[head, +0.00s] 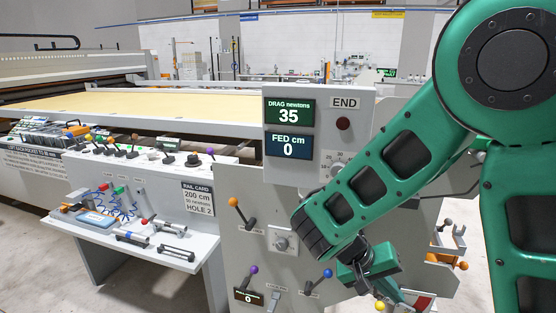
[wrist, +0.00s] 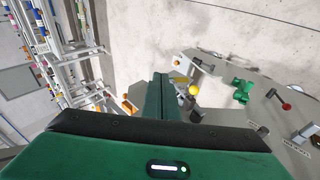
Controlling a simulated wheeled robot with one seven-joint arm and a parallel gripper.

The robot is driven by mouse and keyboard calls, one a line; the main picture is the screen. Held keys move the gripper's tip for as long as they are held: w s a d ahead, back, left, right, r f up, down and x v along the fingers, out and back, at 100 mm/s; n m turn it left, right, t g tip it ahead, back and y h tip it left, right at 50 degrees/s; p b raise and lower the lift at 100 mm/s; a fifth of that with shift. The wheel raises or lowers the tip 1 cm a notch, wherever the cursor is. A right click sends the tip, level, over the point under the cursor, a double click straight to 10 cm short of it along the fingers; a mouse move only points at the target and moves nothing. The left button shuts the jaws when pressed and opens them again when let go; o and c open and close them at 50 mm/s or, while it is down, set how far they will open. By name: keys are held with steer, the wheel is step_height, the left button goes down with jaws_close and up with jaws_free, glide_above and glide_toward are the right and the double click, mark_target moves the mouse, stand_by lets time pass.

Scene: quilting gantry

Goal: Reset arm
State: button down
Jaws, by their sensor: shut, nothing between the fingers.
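My green arm reaches across the right side of the head view, bent down in front of the grey control panel (head: 235,185). My gripper (head: 398,293) hangs low by the panel's right part, partly hidden by my own wrist. In the wrist view my gripper (wrist: 160,88) has its fingers together with nothing between them. A yellow ball knob (wrist: 194,90) is just right of the fingers in that view; I cannot tell whether they touch. A yellow knob (head: 380,306) also shows below my wrist in the head view.
Levers with an orange knob (head: 233,202), a purple knob (head: 254,269) and a blue knob (head: 328,272) stick out of the panel. A display (head: 289,111) reads drag 35; the one below (head: 289,146) reads fed 0. A tool shelf (head: 150,228) stands left. Bare floor (wrist: 235,25) shows beyond the gripper.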

steer(key=s+d+r+m+y, duration=0.1)
steer(key=s+d+r+y, duration=0.3)
steer(key=s+d, duration=0.3)
steer(key=s+d+r+m+y, duration=0.2)
steer(key=s+d+r+y, duration=0.2)
steer(key=s+d, duration=0.3)
steer(key=s, duration=0.4)
steer(key=shift+s+r+m, duration=0.25)
steer(key=shift+s+m, duration=0.05)
